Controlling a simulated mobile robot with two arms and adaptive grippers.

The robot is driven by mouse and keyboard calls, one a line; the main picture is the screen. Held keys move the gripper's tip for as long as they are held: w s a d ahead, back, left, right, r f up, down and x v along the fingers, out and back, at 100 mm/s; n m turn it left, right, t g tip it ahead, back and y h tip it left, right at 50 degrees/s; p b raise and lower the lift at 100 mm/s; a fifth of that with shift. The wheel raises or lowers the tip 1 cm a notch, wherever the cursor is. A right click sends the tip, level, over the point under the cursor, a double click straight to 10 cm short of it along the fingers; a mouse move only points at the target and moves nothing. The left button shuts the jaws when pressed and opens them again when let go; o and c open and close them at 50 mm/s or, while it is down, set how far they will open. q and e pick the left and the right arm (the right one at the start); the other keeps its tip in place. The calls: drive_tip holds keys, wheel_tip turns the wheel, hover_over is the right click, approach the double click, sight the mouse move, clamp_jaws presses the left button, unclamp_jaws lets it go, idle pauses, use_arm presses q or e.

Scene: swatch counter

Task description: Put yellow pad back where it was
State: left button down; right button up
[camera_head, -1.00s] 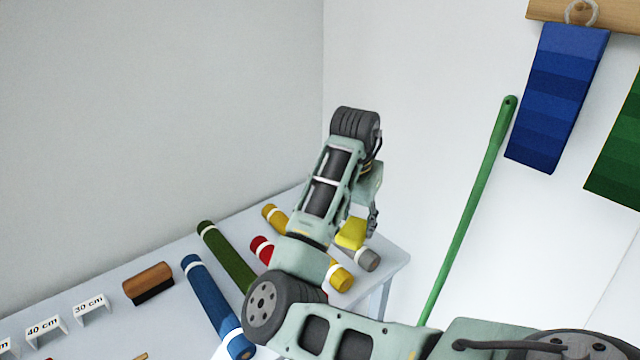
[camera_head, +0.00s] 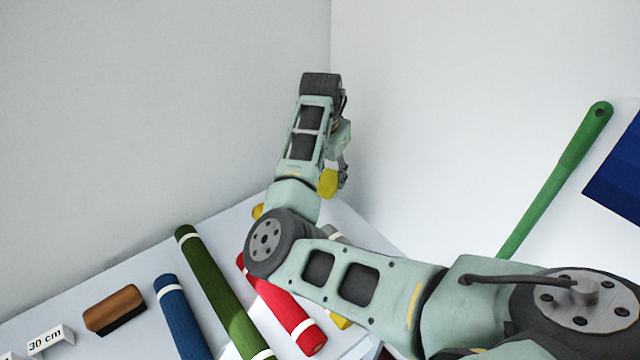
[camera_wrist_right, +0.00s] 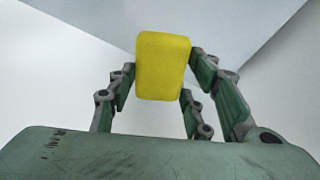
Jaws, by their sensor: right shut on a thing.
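The yellow pad (camera_head: 327,183) is a small yellow block at the end of my right arm, partly hidden by the arm in the head view. In the right wrist view the yellow pad (camera_wrist_right: 162,66) sits between the fingers of my right gripper (camera_wrist_right: 160,85), which is shut on it. In the head view my right gripper (camera_head: 340,178) is up above the far corner of the table, and the pad appears clear of the tabletop. My left gripper is not in view.
The table (camera_head: 110,255) holds blue (camera_head: 182,320), green (camera_head: 220,290) and red (camera_head: 280,305) rolls, partly hidden yellow rolls, a wooden brush (camera_head: 115,309) and a 30 cm sign (camera_head: 46,341). Walls meet behind my arm. A green pole (camera_head: 555,180) leans at the right, near a blue swatch (camera_head: 617,180).

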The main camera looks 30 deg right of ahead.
drive_tip(key=shift+w+a+f, duration=0.25)
drive_tip(key=shift+w+f, duration=0.15)
drive_tip(key=shift+w, duration=0.15)
drive_tip(key=shift+w+a+f, duration=0.2)
drive_tip(key=shift+w+f, duration=0.15)
drive_tip(key=shift+w, duration=0.2)
drive_tip(key=shift+s+f+p, duration=0.1)
drive_tip(key=shift+f+p, duration=0.35)
drive_tip(key=shift+f, duration=1.5)
drive_tip(key=o, duration=1)
drive_tip(key=shift+r, duration=0.15)
drive_tip(key=r, duration=0.4)
drive_tip(key=a+r, duration=0.1)
drive_tip(key=r, duration=0.2)
drive_tip(key=r+b, duration=0.1)
drive_tip(key=r, duration=0.3)
drive_tip(key=shift+s+a+r, duration=0.3)
drive_tip(key=shift+r, duration=0.05)
drive_tip(key=shift+f, duration=0.1)
